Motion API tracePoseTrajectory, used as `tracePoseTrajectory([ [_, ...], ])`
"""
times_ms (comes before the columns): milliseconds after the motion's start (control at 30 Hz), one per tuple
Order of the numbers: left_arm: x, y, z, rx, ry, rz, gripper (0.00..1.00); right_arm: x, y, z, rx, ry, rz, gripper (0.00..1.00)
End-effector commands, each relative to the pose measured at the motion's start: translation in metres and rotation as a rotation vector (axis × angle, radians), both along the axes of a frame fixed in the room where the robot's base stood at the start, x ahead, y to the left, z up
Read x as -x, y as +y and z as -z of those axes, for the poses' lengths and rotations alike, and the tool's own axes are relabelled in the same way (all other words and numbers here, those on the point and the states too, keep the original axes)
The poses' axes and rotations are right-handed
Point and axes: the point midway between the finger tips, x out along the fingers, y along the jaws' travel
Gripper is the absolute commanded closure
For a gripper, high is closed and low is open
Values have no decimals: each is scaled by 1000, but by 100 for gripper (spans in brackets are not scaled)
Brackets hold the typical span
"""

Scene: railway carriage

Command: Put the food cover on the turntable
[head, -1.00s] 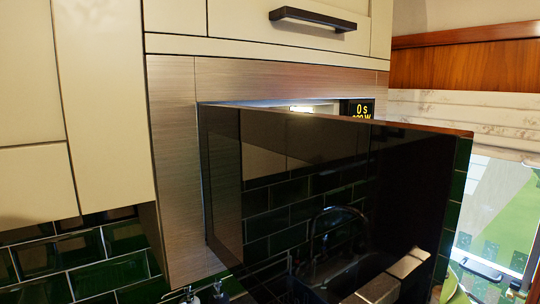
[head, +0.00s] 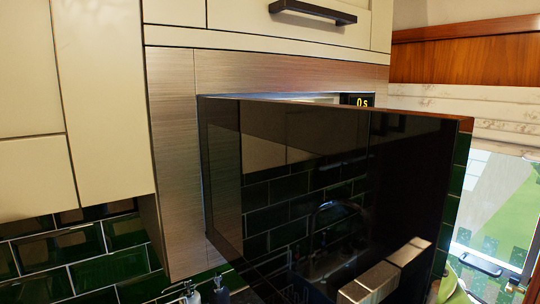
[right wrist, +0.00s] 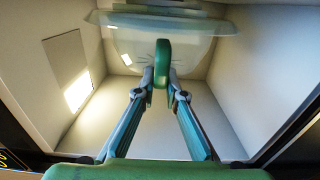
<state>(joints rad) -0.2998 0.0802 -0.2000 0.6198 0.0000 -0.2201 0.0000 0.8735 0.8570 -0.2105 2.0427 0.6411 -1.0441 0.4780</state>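The food cover (right wrist: 138,45) is a translucent pale green dome with a green knob (right wrist: 162,62). It shows in the upper middle of the right wrist view, inside the microwave cavity. The fingers of my right gripper (right wrist: 161,78) are closed on either side of the knob. The turntable seems to be the thin flat piece (right wrist: 155,9) at the top edge of the wrist view, only partly seen; I cannot tell whether the cover touches it. In the head view the dark door hides the right gripper and the cover. My left gripper is out of view.
The black glass microwave door (head: 310,190) stands open across the head view. The display (head: 361,101) reads 0 s. A cavity wall lamp (right wrist: 78,91) glows at left in the wrist view. Cream cabinets (head: 100,100) and green tiles (head: 75,250) surround the oven.

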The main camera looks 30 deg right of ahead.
Motion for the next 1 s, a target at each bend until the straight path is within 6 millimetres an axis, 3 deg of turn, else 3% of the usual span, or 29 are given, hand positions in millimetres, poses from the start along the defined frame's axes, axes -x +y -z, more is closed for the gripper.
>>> tracePoseTrajectory([
  [33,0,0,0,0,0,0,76,0,0,0,0,1,0,76],
  [67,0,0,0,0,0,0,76,0,0,0,0,1,0,70],
  [500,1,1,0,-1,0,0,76,6,-1,1,1,3,0,70],
  [1000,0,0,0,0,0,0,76,96,-14,2,3,4,1,70],
])
